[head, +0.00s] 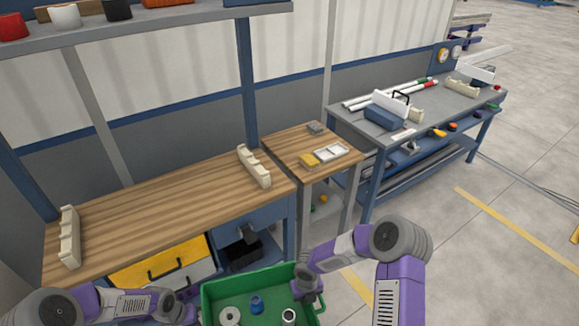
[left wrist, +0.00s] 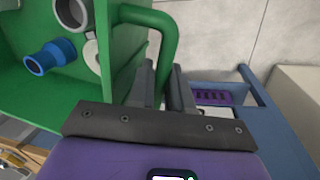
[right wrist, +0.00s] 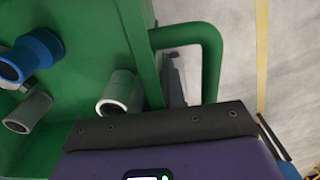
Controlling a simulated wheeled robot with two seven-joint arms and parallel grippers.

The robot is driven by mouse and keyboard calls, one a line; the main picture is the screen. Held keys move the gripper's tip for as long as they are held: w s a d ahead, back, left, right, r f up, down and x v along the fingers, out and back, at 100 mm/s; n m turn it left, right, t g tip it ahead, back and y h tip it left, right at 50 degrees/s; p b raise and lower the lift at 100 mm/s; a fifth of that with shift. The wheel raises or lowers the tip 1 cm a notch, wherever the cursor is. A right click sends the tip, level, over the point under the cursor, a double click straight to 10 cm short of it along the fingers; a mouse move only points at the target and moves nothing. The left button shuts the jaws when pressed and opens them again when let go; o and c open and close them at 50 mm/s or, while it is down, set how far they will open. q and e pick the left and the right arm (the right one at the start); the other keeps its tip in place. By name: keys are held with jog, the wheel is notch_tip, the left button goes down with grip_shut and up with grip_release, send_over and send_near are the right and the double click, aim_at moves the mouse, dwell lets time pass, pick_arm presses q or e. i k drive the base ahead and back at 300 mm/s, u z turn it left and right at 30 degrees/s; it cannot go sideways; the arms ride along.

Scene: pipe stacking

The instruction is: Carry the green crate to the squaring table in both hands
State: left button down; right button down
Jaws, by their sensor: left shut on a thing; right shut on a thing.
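The green crate (head: 246,279) is at the bottom of the head view, in front of the wooden bench, its near part cut off by the frame. It holds a blue fitting (head: 257,303) and grey pipe pieces (head: 289,316). My left gripper (left wrist: 163,82) is shut on the crate's green handle (left wrist: 165,30) in the left wrist view. I cannot tell from the pictures which surface is the squaring table.
The wooden bench (head: 150,215) carries two cream notched racks (head: 254,167) (head: 69,237). A small wooden table (head: 290,148) holds a white tray (head: 331,152) and a yellow item. A grey workbench (head: 355,122) holds white pipes and a blue box (head: 381,118). Open floor (head: 470,240) lies to the right.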

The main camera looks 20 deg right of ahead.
aim_at(437, 104)
jog(key=z, duration=0.6)
jog(key=k, duration=0.9)
jog(key=z, duration=1.4)
jog(key=i, duration=0.95)
jog(key=z, duration=0.45)
jog(key=i, duration=1)
jog(key=z, duration=0.3)
jog(key=i, duration=3)
jog(key=u, duration=0.2)
jog(key=i, duration=1)
jog(key=u, duration=0.4)
